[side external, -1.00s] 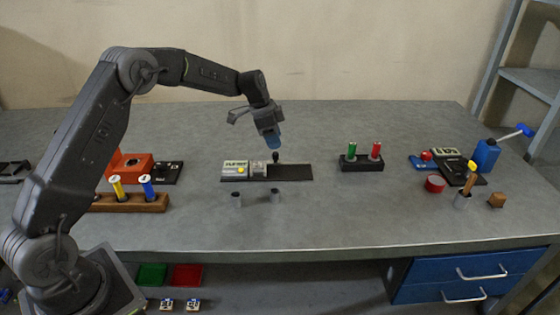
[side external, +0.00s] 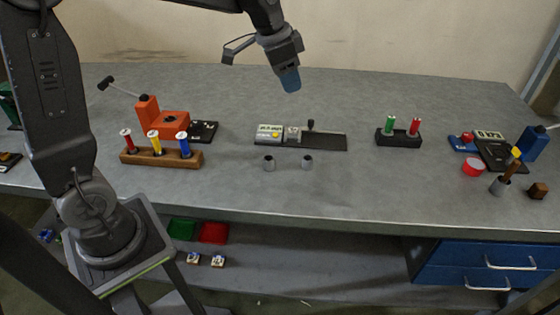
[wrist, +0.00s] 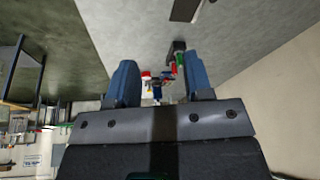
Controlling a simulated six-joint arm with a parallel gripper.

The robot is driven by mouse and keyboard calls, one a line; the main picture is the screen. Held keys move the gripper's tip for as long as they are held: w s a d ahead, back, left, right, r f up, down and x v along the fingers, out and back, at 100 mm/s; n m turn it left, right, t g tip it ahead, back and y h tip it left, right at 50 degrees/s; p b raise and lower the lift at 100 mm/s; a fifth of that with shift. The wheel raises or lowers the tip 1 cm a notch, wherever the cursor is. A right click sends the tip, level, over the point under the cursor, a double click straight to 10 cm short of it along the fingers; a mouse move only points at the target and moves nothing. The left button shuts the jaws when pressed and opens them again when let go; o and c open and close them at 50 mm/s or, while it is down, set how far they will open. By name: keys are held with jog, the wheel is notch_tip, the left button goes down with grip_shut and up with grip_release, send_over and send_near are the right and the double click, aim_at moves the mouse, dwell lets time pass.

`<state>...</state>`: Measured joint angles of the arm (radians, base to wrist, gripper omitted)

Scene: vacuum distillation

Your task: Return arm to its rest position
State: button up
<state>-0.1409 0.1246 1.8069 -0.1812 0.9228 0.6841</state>
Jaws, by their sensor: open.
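My gripper (side external: 291,82) hangs in the air above the back of the grey bench, pointing down, with nothing seen under its tips. In the wrist view its two blue fingers (wrist: 158,84) stand apart with a clear gap and nothing held between them. Through that gap a few small coloured items show far off, too small to tell apart. My arm is raised, with its upper links partly out of the top of the side view.
The bench (side external: 330,195) holds a wooden rack (side external: 190,158) with several capped tubes, an orange device (side external: 168,122), a black-based device (side external: 325,142), two grey cups, a black rack (side external: 398,138) with green and red tubes, and a blue device (side external: 535,143). The front middle is clear.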

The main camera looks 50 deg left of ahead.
jog(key=s+d+n+t, duration=0.1)
jog(key=s+d+n, duration=0.1)
jog(key=s, duration=0.9)
jog(key=s+d+n+t+y, duration=0.1)
jog(key=s+n, duration=0.2)
jog(key=s, duration=0.9)
jog(key=shift+s+d, duration=0.15)
jog(key=shift+d, duration=0.25)
